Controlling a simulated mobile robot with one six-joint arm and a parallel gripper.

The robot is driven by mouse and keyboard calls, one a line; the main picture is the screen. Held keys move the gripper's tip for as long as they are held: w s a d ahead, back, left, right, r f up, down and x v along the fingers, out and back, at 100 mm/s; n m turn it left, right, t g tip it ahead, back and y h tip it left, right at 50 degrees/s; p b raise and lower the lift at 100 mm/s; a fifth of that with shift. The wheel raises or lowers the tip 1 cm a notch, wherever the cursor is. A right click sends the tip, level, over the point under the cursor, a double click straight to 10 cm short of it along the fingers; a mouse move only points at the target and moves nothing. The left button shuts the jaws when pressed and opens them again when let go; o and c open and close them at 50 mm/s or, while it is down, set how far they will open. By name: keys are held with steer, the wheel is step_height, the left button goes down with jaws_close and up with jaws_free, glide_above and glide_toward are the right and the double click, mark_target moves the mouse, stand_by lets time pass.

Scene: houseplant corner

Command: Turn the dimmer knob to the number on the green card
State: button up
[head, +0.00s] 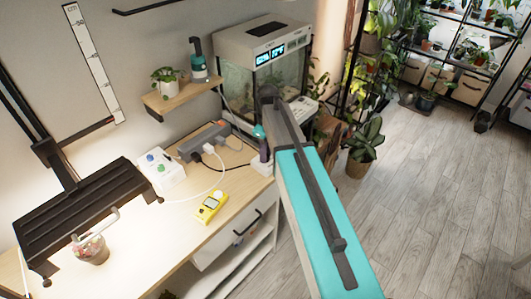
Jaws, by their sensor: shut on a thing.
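My gripper (261,150) is small in the head view, low at the right back end of the desk, partly behind my own arm. It is shut at a small white box (262,168) near the desk edge, which appears to be the dimmer. The knob between the jaws is hidden, and its pointer and numbers cannot be read. I cannot make out a green card or its number in this view.
A white box with blue and green knobs (160,172), a grey power strip (203,139) with cables and a yellow meter (211,207) lie on the desk. An aquarium (288,87) stands behind my gripper. A black lamp (75,215) hangs over the desk's left side.

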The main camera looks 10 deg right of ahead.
steer(key=n, duration=0.5)
steer(key=shift+a, duration=0.1)
steer(key=n, duration=0.4)
steer(key=shift+n, duration=0.3)
steer(key=shift+s, duration=0.1)
steer(key=o, duration=1)
steer(key=shift+o, duration=0.2)
steer(key=shift+r+h, duration=0.15)
steer(key=shift+h, duration=0.15)
step_height(320, 180, up, 13)
steer(key=b, duration=0.3)
steer(key=shift+w+r, duration=0.2)
steer(key=shift+w, duration=0.15)
steer(key=shift+s+a, duration=0.1)
